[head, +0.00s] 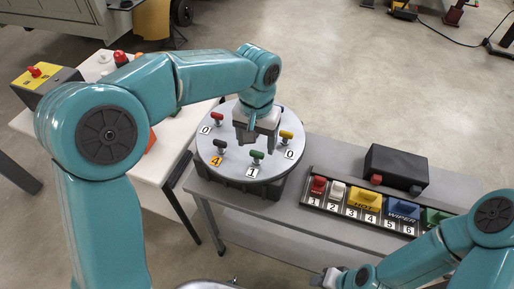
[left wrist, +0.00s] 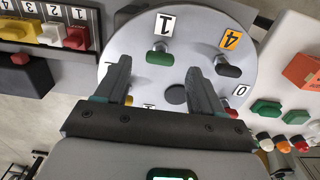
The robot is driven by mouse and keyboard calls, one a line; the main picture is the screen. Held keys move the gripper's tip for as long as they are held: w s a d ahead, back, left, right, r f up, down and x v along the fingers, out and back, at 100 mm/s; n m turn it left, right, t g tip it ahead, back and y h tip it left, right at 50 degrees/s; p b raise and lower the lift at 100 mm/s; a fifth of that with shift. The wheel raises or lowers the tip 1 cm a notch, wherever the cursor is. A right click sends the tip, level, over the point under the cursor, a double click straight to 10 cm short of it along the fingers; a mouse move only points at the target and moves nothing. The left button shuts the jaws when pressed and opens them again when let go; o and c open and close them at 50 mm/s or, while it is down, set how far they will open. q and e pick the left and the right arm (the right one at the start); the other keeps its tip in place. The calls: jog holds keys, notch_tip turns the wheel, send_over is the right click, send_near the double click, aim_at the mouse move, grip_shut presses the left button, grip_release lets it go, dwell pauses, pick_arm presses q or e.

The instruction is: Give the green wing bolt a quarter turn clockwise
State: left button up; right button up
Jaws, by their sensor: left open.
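The green wing bolt (head: 257,156) stands on a round grey disc (head: 238,175), beside a white label reading 1. In the left wrist view the green wing bolt (left wrist: 160,58) lies crosswise, its wing running from one finger side towards the other. My left gripper (head: 244,143) is open and empty above the disc. In the left wrist view its fingertips (left wrist: 159,65) appear on either side of the green bolt, apart from it; their height over it is unclear. My right gripper (head: 330,278) shows only partly at the bottom edge; its jaws are unclear.
The disc also bears a red bolt (head: 217,117), a dark bolt (head: 220,147) by an orange 4 label, and a yellow bolt (head: 286,135). A row of coloured switches (head: 365,204) and a black box (head: 396,166) lie right. A white table (head: 170,150) stands left.

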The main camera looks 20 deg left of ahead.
aim_at(257, 151)
pick_arm(q)
jog(key=f, duration=0.4)
jog(key=shift+w+a, duration=0.1)
jog(key=shift+w, duration=0.15)
jog(key=shift+s+r, duration=0.1)
jog(key=shift+s, duration=0.1)
jog(key=shift+w, duration=0.2)
jog(key=c, duration=1)
jog(key=shift+c, duration=0.3)
jog(key=shift+m, duration=0.4)
jog(key=m+p, duration=0.1)
jog(key=m, duration=0.2)
jog(key=shift+m, duration=0.4)
jog(key=m, duration=0.4)
jog(key=shift+r+m+p, duration=0.1)
jog(key=shift+m+p, duration=0.2)
jog(key=shift+p, duration=0.1)
jog(key=m+p, duration=0.1)
jog(key=m, duration=0.3)
jog(key=shift+m+p, duration=0.45)
jog(key=shift+m, duration=1.65)
